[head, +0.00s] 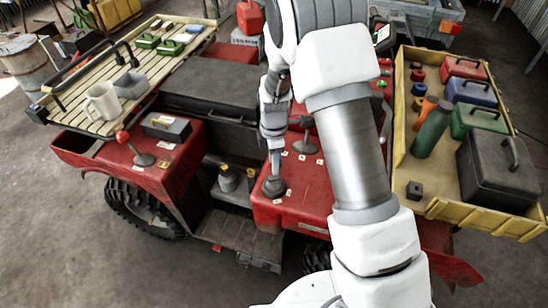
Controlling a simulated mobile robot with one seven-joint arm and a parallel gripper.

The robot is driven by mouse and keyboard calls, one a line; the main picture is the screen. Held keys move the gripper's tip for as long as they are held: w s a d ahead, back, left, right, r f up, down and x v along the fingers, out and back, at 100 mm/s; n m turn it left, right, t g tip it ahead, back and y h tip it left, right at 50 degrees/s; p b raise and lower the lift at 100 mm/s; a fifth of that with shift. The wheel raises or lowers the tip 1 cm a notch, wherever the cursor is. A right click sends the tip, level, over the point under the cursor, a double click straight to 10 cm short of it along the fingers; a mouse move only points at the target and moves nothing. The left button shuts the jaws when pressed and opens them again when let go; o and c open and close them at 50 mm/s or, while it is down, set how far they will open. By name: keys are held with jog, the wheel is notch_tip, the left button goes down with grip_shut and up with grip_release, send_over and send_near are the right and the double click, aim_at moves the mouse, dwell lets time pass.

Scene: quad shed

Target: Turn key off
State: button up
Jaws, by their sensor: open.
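A red quad bike (300,205) stands in the middle of the head view. My gripper (274,145) is over its red body panel, pointing down and seen from behind. It is open, but its fingertips are small and hard to make out. A dark round base (273,187) sits on the panel just below the fingertips; I cannot tell whether they touch its stem. A lever on a round base (305,149) stands just right of the gripper. I cannot make out the key for certain; my arm covers part of the quad's right side.
A slatted rack (75,100) at left carries a white mug (102,101) and a grey tray. A red-knobbed lever (122,136) stands below it. A yellow tray (480,215) at right holds several toolboxes and a green bottle (432,130). The front floor is clear.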

notch_tip(320, 180, down, 7)
jog(key=b, duration=0.4)
jog(key=shift+b, duration=0.4)
grip_shut()
dwell(1.1)
